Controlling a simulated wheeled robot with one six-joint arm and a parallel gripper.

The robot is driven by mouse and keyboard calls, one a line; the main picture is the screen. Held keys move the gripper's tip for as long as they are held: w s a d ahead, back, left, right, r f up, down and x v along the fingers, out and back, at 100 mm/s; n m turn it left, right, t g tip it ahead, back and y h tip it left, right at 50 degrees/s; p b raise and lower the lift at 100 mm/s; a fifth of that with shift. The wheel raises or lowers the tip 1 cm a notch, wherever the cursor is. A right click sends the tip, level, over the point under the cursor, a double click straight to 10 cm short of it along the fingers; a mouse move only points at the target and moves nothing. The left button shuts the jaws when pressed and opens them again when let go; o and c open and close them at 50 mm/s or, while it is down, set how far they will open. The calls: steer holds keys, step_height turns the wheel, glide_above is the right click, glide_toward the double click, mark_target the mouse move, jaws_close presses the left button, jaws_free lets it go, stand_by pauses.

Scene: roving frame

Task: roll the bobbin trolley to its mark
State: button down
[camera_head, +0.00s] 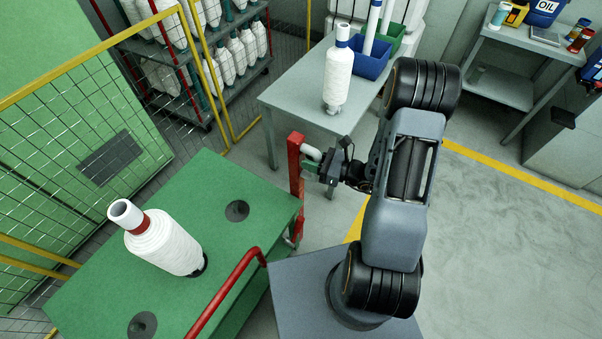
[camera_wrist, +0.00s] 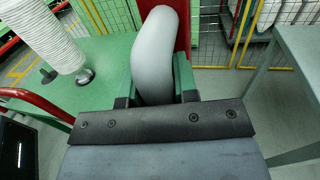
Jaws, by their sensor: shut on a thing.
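The bobbin trolley (camera_head: 215,205) has a green top, red rails and a red corner post (camera_head: 295,165). One white bobbin (camera_head: 162,243) with a red band stands on it, beside two empty dark round seats. My gripper (camera_head: 312,163) is shut on the pale grey handle (camera_head: 311,152) at the red post. In the wrist view the handle (camera_wrist: 157,45) lies between the green jaw pads of my gripper (camera_wrist: 156,82). The bobbin (camera_wrist: 45,35) shows at upper left there. I cannot make out the trolley's mark on the floor.
A yellow mesh fence (camera_head: 70,75) stands close along the trolley's left. A grey table (camera_head: 295,95) with a blue-banded bobbin and bins stands behind. A yellow floor line (camera_head: 530,178) crosses the open floor at right. A side bench (camera_head: 505,35) holds bottles.

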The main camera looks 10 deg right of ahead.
steer(key=shift+s+a, duration=2)
steer(key=shift+a, duration=0.05)
steer(key=shift+c, duration=2.4)
jaws_free()
steer(key=shift+d, duration=0.1)
steer(key=v, duration=0.7)
steer(key=b+v, duration=0.1)
steer(key=v, duration=1.2)
steer(key=shift+s+d, duration=0.25)
steer(key=shift+s, duration=0.05)
